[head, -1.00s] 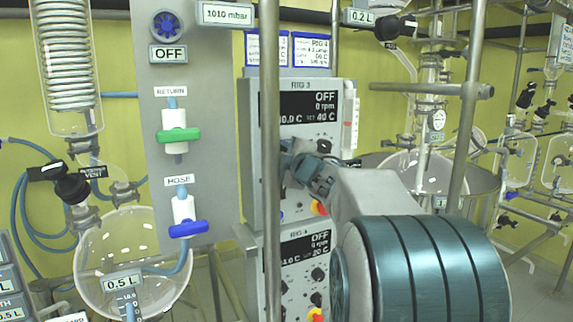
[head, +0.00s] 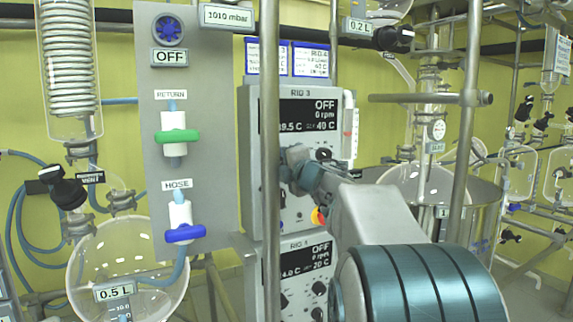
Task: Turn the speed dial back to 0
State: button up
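The RIG 3 control box (head: 253,200) stands in the middle of the head view. Its display (head: 309,113) reads OFF, 0 rpm, about 39.5 C and SET 40 C. A black dial (head: 323,154) shows below the display, just above my gripper. My gripper (head: 291,168) is in front of the dial row at the left part of the panel, partly behind a vertical pole. It hides whatever is behind it. I cannot tell whether its fingers are open or shut or touch a dial. The dial labels are too small to read.
A vertical metal pole (head: 269,250) stands close in front of the box. The RIG 4 box (head: 296,267) below reads OFF, 0 rpm. A red-yellow switch (head: 318,216) sits under my gripper. A valve board (head: 205,120) is left, glassware (head: 125,265) beside it.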

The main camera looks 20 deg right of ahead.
jog(key=o, duration=1)
jog(key=shift+s, duration=0.1)
jog(key=s, duration=1.3)
jog(key=shift+s+d+f+b, duration=0.25)
jog(key=shift+s+f+b, duration=0.05)
jog(key=shift+f+b, duration=0.05)
